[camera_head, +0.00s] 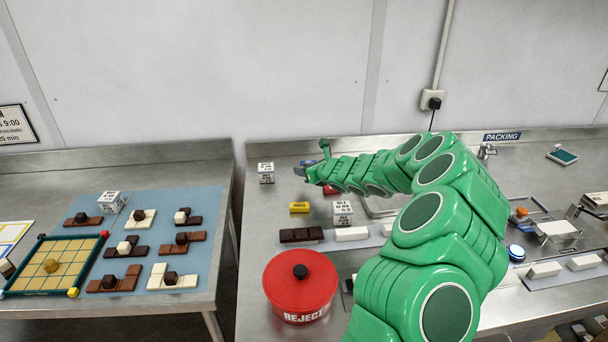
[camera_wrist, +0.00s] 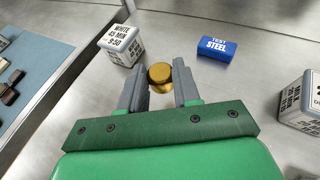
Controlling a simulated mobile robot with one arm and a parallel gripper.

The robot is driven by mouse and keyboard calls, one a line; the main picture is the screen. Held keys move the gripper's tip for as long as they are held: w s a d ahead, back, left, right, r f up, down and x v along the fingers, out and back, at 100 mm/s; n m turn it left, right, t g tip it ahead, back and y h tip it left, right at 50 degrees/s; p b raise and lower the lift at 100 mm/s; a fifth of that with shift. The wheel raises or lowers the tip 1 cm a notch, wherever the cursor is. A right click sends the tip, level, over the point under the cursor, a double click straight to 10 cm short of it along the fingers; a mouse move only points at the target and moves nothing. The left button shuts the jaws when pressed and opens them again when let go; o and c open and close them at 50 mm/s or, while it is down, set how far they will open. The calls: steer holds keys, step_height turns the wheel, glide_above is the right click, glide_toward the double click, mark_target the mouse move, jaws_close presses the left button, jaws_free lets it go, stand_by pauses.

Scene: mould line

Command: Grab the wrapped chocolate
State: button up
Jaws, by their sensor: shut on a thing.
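A gold, round wrapped chocolate (camera_wrist: 160,76) sits between the two grey fingers of my gripper (camera_wrist: 159,85) in the wrist view. The fingers are shut on it, one on each side. In the head view my gripper (camera_head: 301,171) is at the far end of my green arm, over the back left of the right-hand steel table. The chocolate cannot be made out there.
A white printed cube (camera_wrist: 122,44) stands just left beyond the fingers, and a blue test steel block (camera_wrist: 216,48) lies to the right. A blue mat (camera_head: 204,262) with chocolates covers the left table.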

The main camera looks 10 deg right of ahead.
steer(key=s+r, duration=0.8)
steer(key=s, duration=0.4)
steer(key=shift+s+d, duration=0.2)
steer(key=shift+d, duration=0.05)
stand_by(0.7)
steer(key=shift+d, duration=0.1)
